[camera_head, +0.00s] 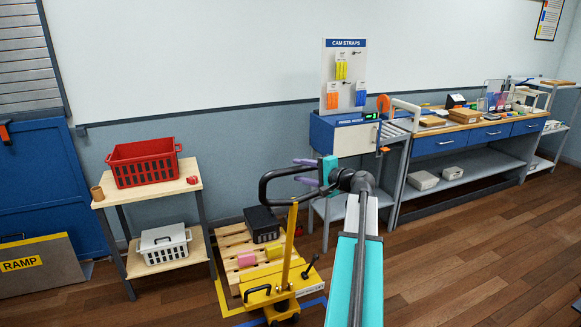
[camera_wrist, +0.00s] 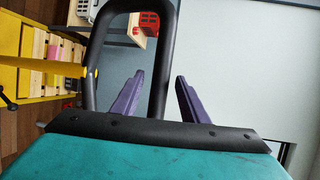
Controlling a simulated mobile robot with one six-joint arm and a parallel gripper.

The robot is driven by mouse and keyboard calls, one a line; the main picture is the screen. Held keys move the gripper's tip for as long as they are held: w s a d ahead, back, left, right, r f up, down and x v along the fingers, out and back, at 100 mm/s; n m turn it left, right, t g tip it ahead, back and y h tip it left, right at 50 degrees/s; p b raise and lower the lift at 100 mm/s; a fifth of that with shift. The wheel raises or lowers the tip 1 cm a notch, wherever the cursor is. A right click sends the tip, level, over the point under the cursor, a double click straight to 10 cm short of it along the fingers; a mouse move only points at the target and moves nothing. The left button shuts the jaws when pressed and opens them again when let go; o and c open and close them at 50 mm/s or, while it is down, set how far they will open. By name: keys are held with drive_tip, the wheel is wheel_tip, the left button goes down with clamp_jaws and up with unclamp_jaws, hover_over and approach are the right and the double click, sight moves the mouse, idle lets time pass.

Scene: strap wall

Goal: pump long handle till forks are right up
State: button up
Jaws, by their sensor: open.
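The yellow pallet jack (camera_head: 268,281) stands on the floor at a wooden pallet (camera_head: 228,243). Its long yellow handle (camera_head: 290,245) rises steeply to a black loop grip (camera_head: 263,187). The forks are hidden by the pallet and its load, so their height cannot be told. My gripper (camera_head: 304,172) is open beside the top of the loop, its purple fingers pointing left. In the wrist view, one side of the black loop (camera_wrist: 161,62) runs between the open fingers (camera_wrist: 160,76). Whether either finger touches it cannot be told.
The pallet carries a black case (camera_head: 262,224) and pink and yellow blocks. A small table (camera_head: 150,191) with a red crate (camera_head: 143,162) stands to the left. A strap stand (camera_head: 343,135) and a workbench (camera_head: 460,133) line the wall. The floor at right is clear.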

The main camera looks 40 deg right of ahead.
drive_tip(key=shift+w+f+p, duration=0.2)
drive_tip(key=shift+w+p, duration=0.05)
drive_tip(key=shift+w, duration=0.7)
drive_tip(key=shift+w+f+p, duration=0.15)
drive_tip(key=shift+w+p, duration=0.1)
drive_tip(key=shift+w, duration=0.7)
drive_tip(key=shift+w+f+p, duration=0.2)
drive_tip(key=shift+w+p, duration=0.05)
drive_tip(key=shift+w, duration=0.7)
clamp_jaws()
